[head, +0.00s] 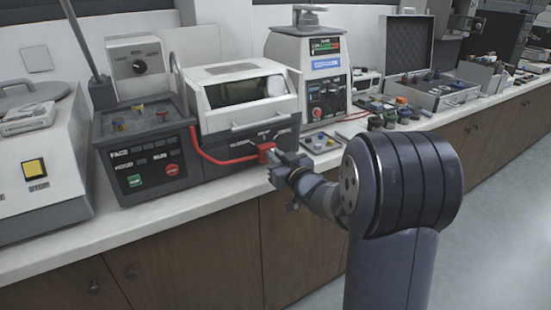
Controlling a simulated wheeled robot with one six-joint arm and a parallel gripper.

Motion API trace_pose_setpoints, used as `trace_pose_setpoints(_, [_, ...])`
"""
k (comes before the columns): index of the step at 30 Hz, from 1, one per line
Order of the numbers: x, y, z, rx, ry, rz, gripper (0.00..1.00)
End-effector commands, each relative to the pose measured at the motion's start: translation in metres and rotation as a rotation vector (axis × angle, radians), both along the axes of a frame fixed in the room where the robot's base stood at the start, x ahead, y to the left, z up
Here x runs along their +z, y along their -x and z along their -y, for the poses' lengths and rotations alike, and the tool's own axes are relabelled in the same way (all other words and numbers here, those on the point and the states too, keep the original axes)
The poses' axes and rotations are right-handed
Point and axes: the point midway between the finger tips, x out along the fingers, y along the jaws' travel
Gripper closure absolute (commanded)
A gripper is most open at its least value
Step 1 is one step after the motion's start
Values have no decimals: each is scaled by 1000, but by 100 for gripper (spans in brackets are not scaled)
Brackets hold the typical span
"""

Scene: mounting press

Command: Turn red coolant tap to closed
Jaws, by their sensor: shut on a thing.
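The red coolant tap (266,149) shows at the lower right front of the white and grey machine (243,98). A red hose or bar (215,159) curves along the machine's front towards it. My gripper (272,163) is at the tap, shut on it, reaching in from the right. The jaws hide part of the tap, so its exact angle is hard to tell. Small markings show on the panel just above the tap.
A control box (150,165) with green and red buttons stands left of the machine. A white device (325,75) and several small knobs or bottles (400,112) stand to the right. Cabinet fronts (200,250) lie below the counter edge. Open floor is at right.

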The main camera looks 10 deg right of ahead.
Motion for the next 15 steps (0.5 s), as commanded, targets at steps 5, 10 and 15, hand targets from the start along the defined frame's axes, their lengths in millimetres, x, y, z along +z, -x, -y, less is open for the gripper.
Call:
trace_pose_setpoints(5, [-7,1,-1,0,93,26,100])
trace_pose_setpoints(10, [-9,2,-3,-1,225,68,100])
trace_pose_setpoints(15, [-10,2,-5,-1,365,111,100])
